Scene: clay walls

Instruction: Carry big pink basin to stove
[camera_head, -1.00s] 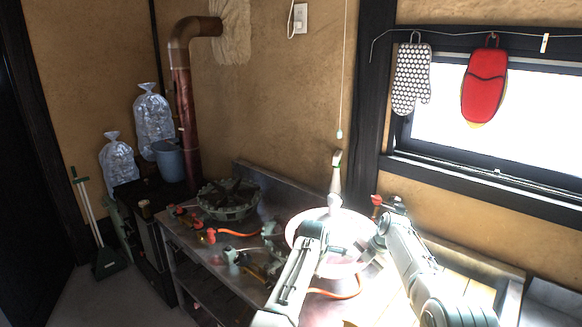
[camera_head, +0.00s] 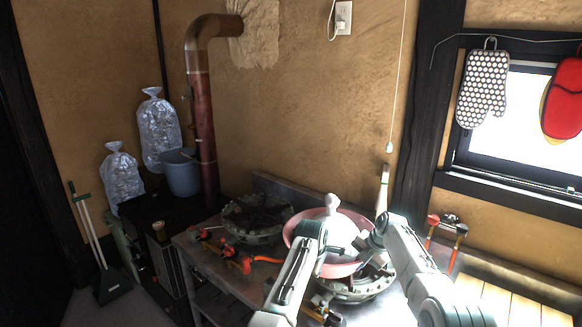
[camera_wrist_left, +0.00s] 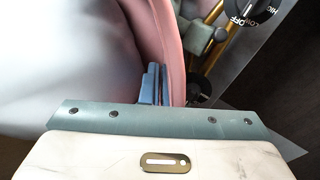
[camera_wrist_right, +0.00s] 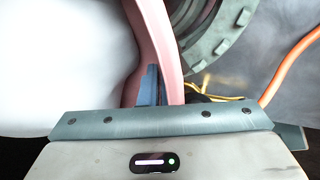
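The big pink basin (camera_head: 352,217) is in the middle of the head view, its inside pale and brightly lit. My left gripper (camera_head: 322,252) is at its left rim and my right gripper (camera_head: 362,246) at its right rim. In both wrist views the blue fingers press at the pink wall, also seen in the left wrist view (camera_wrist_left: 172,40) and the right wrist view (camera_wrist_right: 152,25); the far fingers are partly hidden. The stove is a metal bench with a near burner (camera_head: 362,292), partly under the basin, and a far burner (camera_head: 240,222).
Red valves and an orange hose (camera_head: 262,260) lie along the bench front. A blue bucket (camera_head: 181,175) and clear filled bags (camera_head: 158,130) stand at the back left. A slatted wooden surface (camera_head: 510,300) lies at right.

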